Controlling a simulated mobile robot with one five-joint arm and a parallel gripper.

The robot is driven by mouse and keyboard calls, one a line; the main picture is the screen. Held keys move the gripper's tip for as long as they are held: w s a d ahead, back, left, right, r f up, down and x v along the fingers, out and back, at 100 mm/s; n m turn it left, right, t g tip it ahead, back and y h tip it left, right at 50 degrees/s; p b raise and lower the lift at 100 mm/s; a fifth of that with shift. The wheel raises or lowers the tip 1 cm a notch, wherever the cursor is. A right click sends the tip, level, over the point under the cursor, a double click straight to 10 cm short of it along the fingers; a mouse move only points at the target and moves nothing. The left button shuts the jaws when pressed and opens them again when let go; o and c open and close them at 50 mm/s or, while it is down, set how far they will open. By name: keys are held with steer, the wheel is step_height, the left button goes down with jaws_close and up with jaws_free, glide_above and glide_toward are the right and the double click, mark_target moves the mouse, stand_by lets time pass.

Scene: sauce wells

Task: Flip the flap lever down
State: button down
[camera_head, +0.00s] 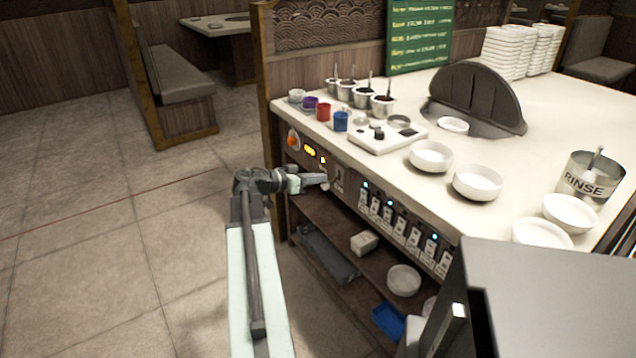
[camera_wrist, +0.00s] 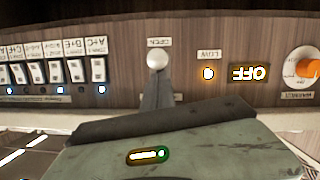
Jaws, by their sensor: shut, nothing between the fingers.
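The flap lever shows in the wrist view as a pale round knob (camera_wrist: 158,59) on the wood-look front panel, beside a label reading OPEN. That view is upside down. My gripper (camera_head: 322,179) is at the counter's front panel, its fingers pointing at the lever area. In the wrist view my gripper (camera_wrist: 157,82) is shut and empty, with its narrow grey fingers just below the knob in the picture. I cannot tell whether they touch it. The fingers hide part of the lever's stem. A dark half-round flap (camera_head: 475,95) stands upright on the counter top.
A row of white switches (camera_head: 400,228) lies right of the lever in the head view. An orange knob (camera_head: 293,139) and lit OFF display (camera_wrist: 248,73) lie on its other side. Cups, bowls and a rinse pot (camera_head: 590,178) stand on the counter (camera_head: 500,215). Floor at left is clear.

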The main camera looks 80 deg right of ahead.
steer(key=shift+w+a+f+b, duration=0.1)
steer(key=shift+a+f+b, duration=0.05)
steer(key=shift+f+b, duration=0.65)
steer(key=shift+a+f, duration=0.1)
steer(key=shift+f, duration=0.1)
steer(key=shift+w, duration=0.1)
steer(key=f+v, duration=0.1)
steer(key=v, duration=0.8)
steer(key=shift+w+a+f+p, duration=0.25)
steer(key=shift+w+a+p, duration=0.1)
steer(key=shift+w+a, duration=0.1)
